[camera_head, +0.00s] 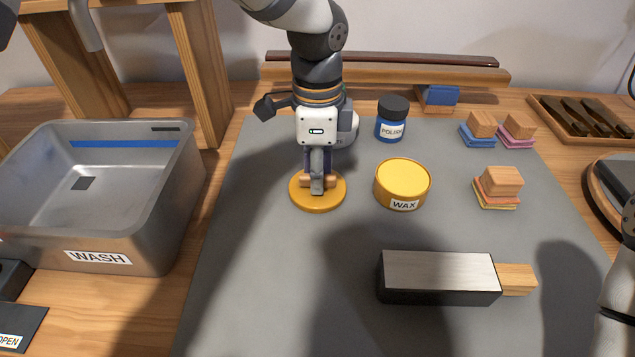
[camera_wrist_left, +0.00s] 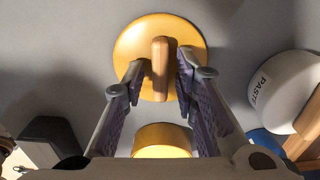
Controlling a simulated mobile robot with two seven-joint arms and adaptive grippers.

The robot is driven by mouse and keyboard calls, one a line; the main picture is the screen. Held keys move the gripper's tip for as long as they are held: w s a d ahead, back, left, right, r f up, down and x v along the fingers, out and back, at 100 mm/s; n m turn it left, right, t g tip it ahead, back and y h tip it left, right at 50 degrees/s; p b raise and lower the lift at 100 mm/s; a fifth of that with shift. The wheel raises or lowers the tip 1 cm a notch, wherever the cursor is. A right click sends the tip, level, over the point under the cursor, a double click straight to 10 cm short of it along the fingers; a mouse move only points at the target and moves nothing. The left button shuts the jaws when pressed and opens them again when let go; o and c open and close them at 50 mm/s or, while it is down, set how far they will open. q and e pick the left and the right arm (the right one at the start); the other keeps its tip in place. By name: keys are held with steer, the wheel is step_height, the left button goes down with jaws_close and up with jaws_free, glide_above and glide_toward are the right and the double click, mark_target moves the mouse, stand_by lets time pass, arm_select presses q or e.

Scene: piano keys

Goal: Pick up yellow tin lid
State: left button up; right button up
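A round yellow-orange lid (camera_head: 300,199) with a wooden bar handle lies flat on the grey mat. In the left wrist view the lid (camera_wrist_left: 132,42) and its upright-looking handle (camera_wrist_left: 163,68) show beyond the fingers. My left gripper (camera_head: 317,188) points down right over the lid. Its fingertips (camera_wrist_left: 163,75) stand on either side of the handle, open, with a small gap on at least one side. Part of the handle is hidden behind the fingers in the head view. A yellow tin labelled WAX (camera_head: 402,180) stands just right of the lid. My right gripper is out of view.
A blue POLISH jar (camera_head: 390,124) and a white PASTE container (camera_wrist_left: 285,90) stand behind. A metal block with a wooden handle (camera_head: 440,277) lies in front. Wood-topped pads (camera_head: 500,183) sit right; a WASH basin (camera_head: 150,235) stands left. The front-left mat (camera_head: 260,290) is clear.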

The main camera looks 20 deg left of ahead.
arm_select(q)
jaws_close()
